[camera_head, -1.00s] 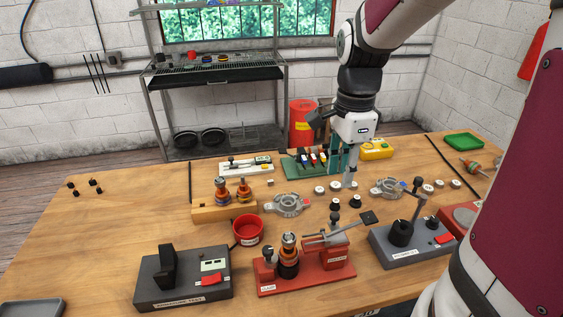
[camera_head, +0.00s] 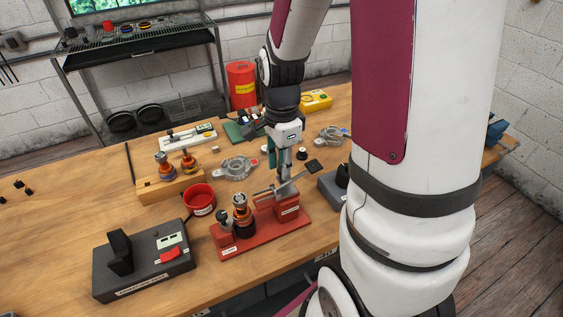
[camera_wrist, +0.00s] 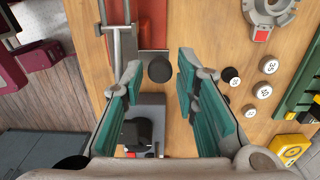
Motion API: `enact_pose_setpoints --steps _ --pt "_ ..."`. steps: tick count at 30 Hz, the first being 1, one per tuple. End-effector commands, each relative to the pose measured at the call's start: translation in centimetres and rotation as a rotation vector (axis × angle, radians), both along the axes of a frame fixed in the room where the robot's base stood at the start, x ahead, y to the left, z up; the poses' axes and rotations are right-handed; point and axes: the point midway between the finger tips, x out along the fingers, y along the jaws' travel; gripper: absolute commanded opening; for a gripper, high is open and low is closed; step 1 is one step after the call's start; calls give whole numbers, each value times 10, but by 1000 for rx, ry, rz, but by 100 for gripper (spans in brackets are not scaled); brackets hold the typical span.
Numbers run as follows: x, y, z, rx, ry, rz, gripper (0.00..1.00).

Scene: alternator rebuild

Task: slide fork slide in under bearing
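The red fixture (camera_head: 262,236) stands near the table's front edge. A rotor with a metal bearing (camera_head: 240,200) at its top stands upright on its left part. The grey metal fork slide (camera_head: 263,193) lies level on the fixture's right part; its tines' exact position at the bearing is too small to tell. My gripper (camera_head: 285,178) is over the fixture's right end. In the wrist view my gripper (camera_wrist: 159,70) is open, with a dark knob (camera_wrist: 159,69) below and between its fingertips, apparently untouched. Metal rails (camera_wrist: 122,42) show left of it.
A red bowl (camera_head: 199,199) stands left of the fixture, and a dark grey tester (camera_head: 145,268) is at front left. Grey housings (camera_head: 237,168) lie behind. Numbered discs (camera_wrist: 264,90) lie right of my fingers in the wrist view. Another grey station (camera_wrist: 150,112) is below.

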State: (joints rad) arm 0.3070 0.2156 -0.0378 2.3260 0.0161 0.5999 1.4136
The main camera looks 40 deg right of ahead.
Motion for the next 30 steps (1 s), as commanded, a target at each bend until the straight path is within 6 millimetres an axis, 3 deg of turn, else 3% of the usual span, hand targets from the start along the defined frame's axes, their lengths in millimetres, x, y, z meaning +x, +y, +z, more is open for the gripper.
enact_pose_setpoints --steps 2,5,6,13,21,30 --pt "0 0 0 0 0 0 26" --pt "0 0 0 0 0 0 3" --pt "0 0 0 0 0 0 0" --pt "1 3 0 0 0 2 0" --pt "9 40 1 -1 -2 5 0" --pt "11 49 1 0 -2 1 0"
